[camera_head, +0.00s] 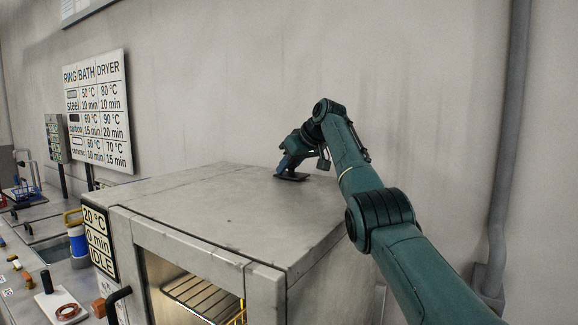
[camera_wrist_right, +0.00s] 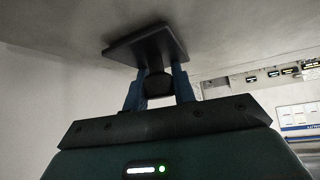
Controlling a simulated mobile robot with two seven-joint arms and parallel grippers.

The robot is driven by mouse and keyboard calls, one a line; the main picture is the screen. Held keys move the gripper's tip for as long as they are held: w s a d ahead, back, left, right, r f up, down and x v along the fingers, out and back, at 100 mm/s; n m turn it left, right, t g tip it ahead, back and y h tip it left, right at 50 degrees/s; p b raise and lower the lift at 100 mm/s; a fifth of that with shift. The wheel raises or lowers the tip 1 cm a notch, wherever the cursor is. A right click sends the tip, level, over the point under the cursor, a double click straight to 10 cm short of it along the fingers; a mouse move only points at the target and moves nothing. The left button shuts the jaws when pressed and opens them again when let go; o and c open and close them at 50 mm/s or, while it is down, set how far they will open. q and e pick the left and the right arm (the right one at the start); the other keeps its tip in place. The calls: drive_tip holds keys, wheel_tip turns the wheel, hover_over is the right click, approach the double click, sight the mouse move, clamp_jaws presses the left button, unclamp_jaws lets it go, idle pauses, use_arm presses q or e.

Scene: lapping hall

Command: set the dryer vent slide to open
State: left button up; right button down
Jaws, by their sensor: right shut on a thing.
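The dryer (camera_head: 220,215) is a large grey metal box with a glass door at its front. The vent slide (camera_head: 292,177) is a dark flat plate on the dryer's top, toward the back right. My right gripper (camera_head: 288,162) reaches down to it and is shut on it. In the right wrist view the dark square plate (camera_wrist_right: 146,45) lies against the grey top, and the blue fingers of my right gripper (camera_wrist_right: 158,85) close on a dark knob under it. The slide's markings are not visible. My left gripper is not in view.
The dryer's display (camera_head: 98,240) reads 20 °C, 0 min, IDLE. A wall chart (camera_head: 97,110) lists ring, bath and dryer settings. A grey pipe (camera_head: 508,150) runs down the wall at the right.

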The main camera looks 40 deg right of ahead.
sight(301, 178)
drive_tip(key=shift+s+d+f+b, duration=0.1)
drive_tip(key=shift+s+f+b, duration=0.1)
drive_tip(key=shift+b, duration=0.2)
drive_tip(key=s+b, duration=0.2)
drive_tip(key=b, duration=0.1)
drive_tip(key=shift+s+d+f, duration=0.1)
drive_tip(key=shift+d+f, duration=0.05)
drive_tip(key=shift+d, duration=0.2)
drive_tip(key=s, duration=0.1)
drive_tip(key=s+b, duration=0.1)
drive_tip(key=s+d+b, duration=0.1)
drive_tip(key=shift+s+r, duration=0.15)
drive_tip(key=shift+r, duration=0.1)
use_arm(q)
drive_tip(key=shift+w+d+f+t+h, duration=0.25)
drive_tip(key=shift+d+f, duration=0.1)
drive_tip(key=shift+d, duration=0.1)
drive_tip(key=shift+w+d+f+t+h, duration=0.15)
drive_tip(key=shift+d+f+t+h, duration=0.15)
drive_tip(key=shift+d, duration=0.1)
use_arm(e)
drive_tip(key=c, duration=1.5)
unclamp_jaws()
drive_tip(key=shift+s+r, duration=0.1)
drive_tip(key=o, duration=0.3)
drive_tip(key=shift+s, duration=0.15)
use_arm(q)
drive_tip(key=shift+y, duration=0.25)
use_arm(e)
drive_tip(key=shift+o, duration=0.3)
